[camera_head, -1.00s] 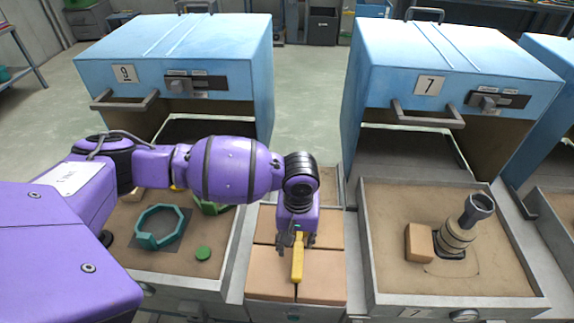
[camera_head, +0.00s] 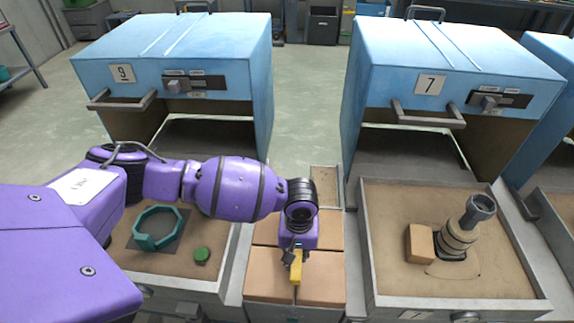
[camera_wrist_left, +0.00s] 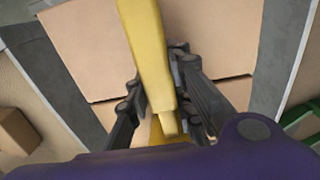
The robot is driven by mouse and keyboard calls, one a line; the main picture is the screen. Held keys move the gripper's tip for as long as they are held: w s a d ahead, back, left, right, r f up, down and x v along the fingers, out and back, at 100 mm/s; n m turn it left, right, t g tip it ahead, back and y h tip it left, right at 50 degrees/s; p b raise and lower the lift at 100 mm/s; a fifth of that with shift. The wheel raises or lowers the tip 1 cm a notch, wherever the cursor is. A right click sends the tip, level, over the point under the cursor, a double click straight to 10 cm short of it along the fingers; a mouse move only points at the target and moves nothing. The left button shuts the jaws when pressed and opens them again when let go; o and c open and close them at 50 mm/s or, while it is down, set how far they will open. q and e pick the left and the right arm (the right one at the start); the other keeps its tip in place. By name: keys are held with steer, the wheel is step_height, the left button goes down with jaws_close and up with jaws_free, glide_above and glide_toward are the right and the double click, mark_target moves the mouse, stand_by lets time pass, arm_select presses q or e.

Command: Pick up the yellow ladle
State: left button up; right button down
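The yellow ladle (camera_head: 295,270) is at the tan-topped block between the two drawers, its handle pointing toward the front. In the left wrist view its handle (camera_wrist_left: 147,50) runs from the top edge down between the fingers. My left gripper (camera_head: 296,254) points down over the block, its dark fingers close in on both sides of the handle. In the wrist view the fingers (camera_wrist_left: 160,82) appear to touch the handle on both sides. The ladle's bowl is not clearly visible. My right gripper is not in view.
The left drawer holds a teal ring (camera_head: 158,228) and a green disc (camera_head: 202,256). The right drawer holds a tan block (camera_head: 419,244) and a tilted cylinder stack (camera_head: 461,235). Blue ovens marked 9 (camera_head: 172,62) and 7 (camera_head: 455,62) stand behind.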

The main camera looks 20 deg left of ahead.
arm_select(q)
jaws_close()
steer(key=shift+w+r, duration=0.1)
steer(key=shift+r, duration=0.05)
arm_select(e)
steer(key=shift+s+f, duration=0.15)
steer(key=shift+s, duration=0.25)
